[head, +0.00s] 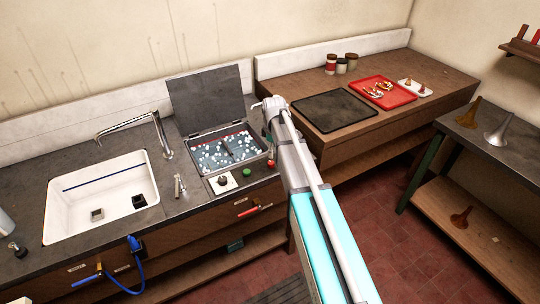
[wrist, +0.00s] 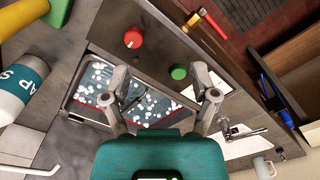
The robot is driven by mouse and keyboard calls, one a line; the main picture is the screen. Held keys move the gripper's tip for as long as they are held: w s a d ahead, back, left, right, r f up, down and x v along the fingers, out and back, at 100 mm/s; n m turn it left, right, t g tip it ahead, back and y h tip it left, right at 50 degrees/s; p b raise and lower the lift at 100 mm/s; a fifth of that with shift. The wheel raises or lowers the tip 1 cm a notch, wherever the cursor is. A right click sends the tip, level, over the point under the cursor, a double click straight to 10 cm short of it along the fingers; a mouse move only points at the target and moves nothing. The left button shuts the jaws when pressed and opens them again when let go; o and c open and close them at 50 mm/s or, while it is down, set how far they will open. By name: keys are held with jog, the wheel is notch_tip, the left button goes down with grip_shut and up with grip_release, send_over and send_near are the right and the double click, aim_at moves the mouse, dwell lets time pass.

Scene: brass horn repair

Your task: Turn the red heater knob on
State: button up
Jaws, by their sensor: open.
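The red heater knob (wrist: 133,38) shows in the wrist view on the dark front panel of the bead-filled tank, with a small white pointer mark on it. It lies beyond my gripper's fingertips, up and to the left of them, and nothing touches it. My gripper (wrist: 161,82) is open and empty, its two fingers spread above the tank and panel. A green button (wrist: 179,72) sits between the fingers in the picture, nearer the right one; it also shows in the head view (head: 247,173).
The tank's lid (head: 207,97) stands open behind it. A black knob on a white plate (head: 222,181) is left of the green button. A sink (head: 98,200) with a tap is to the left. A red-handled valve (head: 255,210) sticks out below the counter edge.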

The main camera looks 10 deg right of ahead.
aim_at(271, 162)
jog(key=w+n, duration=0.1)
jog(key=w+r+p, duration=0.1)
jog(key=w, duration=0.1)
jog(key=w+r+n, duration=0.1)
jog(key=w, duration=0.1)
jog(key=shift+r+n, duration=0.1)
jog(key=shift+n, duration=0.2)
jog(key=shift+f, duration=0.2)
notch_tip(271, 162, down, 13)
jog(key=b, duration=1.3)
jog(key=shift+f, duration=0.2)
grip_shut()
dwell(0.4)
